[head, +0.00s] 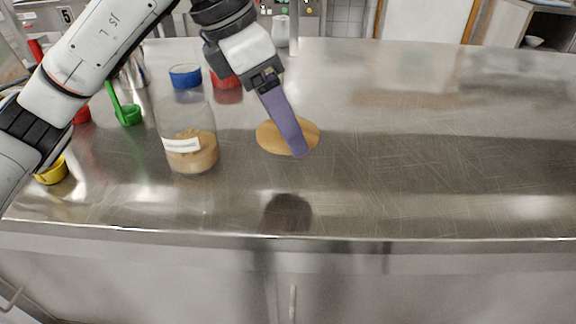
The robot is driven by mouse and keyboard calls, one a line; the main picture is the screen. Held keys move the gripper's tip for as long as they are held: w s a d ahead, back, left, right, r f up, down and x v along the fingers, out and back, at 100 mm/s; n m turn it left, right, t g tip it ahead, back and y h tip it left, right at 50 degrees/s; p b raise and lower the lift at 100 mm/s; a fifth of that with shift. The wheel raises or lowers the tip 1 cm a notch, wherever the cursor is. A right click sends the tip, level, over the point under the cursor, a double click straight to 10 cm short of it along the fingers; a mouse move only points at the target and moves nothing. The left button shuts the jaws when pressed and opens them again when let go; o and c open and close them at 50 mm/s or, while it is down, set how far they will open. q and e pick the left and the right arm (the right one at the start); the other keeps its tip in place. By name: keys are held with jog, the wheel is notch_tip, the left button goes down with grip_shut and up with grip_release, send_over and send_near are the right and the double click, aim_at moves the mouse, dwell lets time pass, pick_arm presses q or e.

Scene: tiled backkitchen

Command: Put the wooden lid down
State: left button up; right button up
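The wooden lid (271,138) is a flat, light brown disc in the middle of the head view, right of the glass jar. My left gripper (300,153) comes down over it, its purple finger crossing the disc to the near edge. The two fingers show as one strip, and the grip point is hidden. A dark round patch on the steel lies well below the lid in the picture, so the lid appears held above the counter. The clear glass jar (187,118) stands open and upright, with brown contents and a white label. My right gripper is not in view.
The steel counter (430,130) is clear on the right; its front edge runs across below. At left are a green scoop (129,116), a yellow cup (52,173), a blue container (185,76) and a red one (226,81) behind the jar.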

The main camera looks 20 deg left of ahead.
aim_at(265, 135)
pick_arm(q)
notch_tip(265, 135, down, 8)
jog(key=shift+f+b, duration=0.1)
jog(key=shift+b, duration=0.2)
jog(key=shift+f, duration=0.1)
jog(key=o, duration=1)
jog(key=shift+s+a+r, duration=0.1)
jog(key=shift+r, duration=0.3)
jog(key=p+v, duration=0.1)
jog(key=v, duration=0.9)
jog(key=shift+r, duration=0.3)
jog(key=shift+s+a+r, duration=0.2)
jog(key=shift+r, duration=0.2)
